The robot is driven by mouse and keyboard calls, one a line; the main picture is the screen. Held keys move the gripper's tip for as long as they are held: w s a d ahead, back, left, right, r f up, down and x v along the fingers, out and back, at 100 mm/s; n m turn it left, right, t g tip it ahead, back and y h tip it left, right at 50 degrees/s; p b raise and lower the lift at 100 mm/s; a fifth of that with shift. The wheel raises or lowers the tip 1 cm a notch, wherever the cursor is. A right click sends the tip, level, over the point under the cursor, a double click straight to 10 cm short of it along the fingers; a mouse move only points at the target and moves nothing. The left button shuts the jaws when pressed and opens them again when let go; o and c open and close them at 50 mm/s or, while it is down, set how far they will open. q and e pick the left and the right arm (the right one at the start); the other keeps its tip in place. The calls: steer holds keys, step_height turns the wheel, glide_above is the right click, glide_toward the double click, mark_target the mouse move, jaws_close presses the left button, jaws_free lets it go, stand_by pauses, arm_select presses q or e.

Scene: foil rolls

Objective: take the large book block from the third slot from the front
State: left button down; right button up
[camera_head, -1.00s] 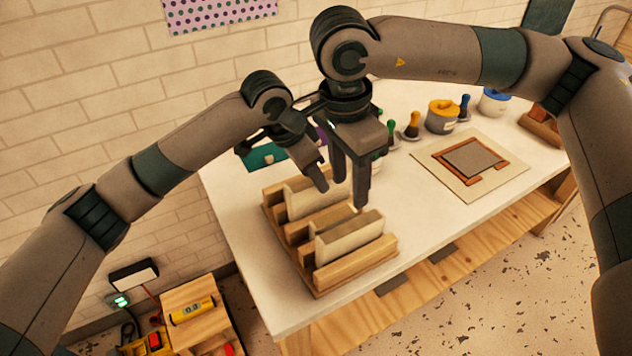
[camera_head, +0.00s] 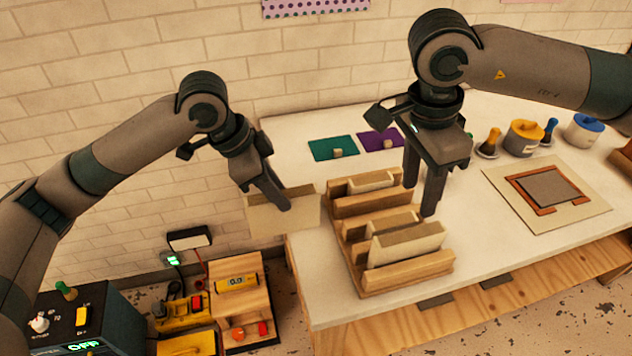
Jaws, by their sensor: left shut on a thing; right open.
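My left gripper (camera_head: 278,203) is shut on a large cream book block (camera_head: 300,212). It holds the block up, clear of the rack on its left side, near the table's left edge. The wooden slotted rack (camera_head: 408,278) stands on the table. A large cream block (camera_head: 408,243) sits in a slot near its front. A smaller block (camera_head: 388,223) stands just behind that one, and another block (camera_head: 372,181) is in the back part. My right gripper (camera_head: 422,193) is open over the rack's right side, fingers down and empty, hiding part of the rack.
The white table (camera_head: 475,240) has free room right of the rack. A board with a framed grey panel (camera_head: 548,187) lies there, with pots (camera_head: 525,138) behind. Green (camera_head: 330,149) and purple (camera_head: 375,140) sheets lie at the back. A wooden stand (camera_head: 240,300) is at lower left.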

arm_select(q)
steer(key=s+a, duration=0.3)
steer(key=a, duration=0.6)
steer(key=shift+s+r, duration=0.1)
stand_by(0.4)
